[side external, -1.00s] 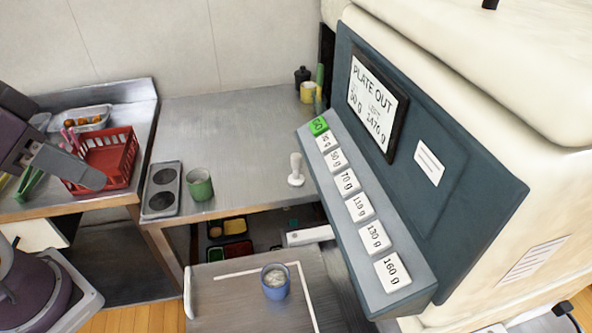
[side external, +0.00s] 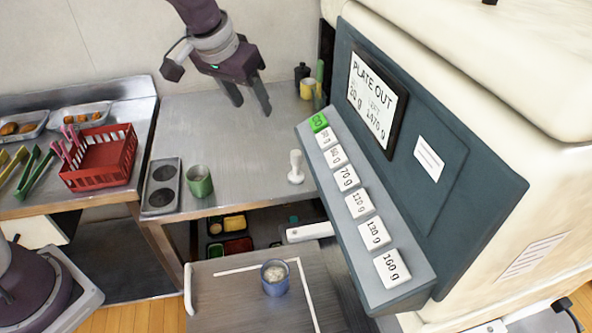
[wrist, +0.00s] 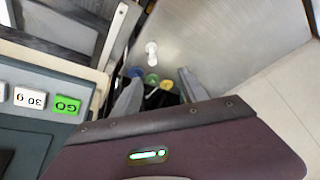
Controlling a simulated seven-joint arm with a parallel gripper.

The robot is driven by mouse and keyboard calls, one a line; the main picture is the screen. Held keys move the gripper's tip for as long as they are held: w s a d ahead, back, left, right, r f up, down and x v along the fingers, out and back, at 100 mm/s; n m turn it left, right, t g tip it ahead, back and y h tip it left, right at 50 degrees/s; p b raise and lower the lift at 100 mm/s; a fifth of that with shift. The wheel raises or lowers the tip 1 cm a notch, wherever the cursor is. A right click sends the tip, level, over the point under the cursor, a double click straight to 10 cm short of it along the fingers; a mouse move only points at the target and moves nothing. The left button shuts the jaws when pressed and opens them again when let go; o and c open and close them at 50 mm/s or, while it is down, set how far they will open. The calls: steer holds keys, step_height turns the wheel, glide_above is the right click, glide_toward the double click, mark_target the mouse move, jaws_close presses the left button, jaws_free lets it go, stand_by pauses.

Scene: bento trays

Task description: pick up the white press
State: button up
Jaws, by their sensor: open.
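The white press (side external: 296,167) stands upright on the metal counter, close to the left edge of the button panel. It also shows in the wrist view (wrist: 152,50), beyond my fingertips and roughly between them. My gripper (side external: 250,108) is open and empty. It hangs above the back of the counter, behind and left of the press and clear of it.
A green cup (side external: 199,182) stands beside a two-well tray (side external: 161,187) on the counter. A yellow cup (side external: 308,89) and a dark jar (side external: 301,74) stand at the back. The button panel (side external: 352,196) rises right of the press. A blue cup (side external: 275,279) stands in front.

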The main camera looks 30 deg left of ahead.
glide_toward(296, 152)
steer(key=x, duration=1)
steer(key=shift+f, duration=0.15)
jaws_close()
stand_by(0.5)
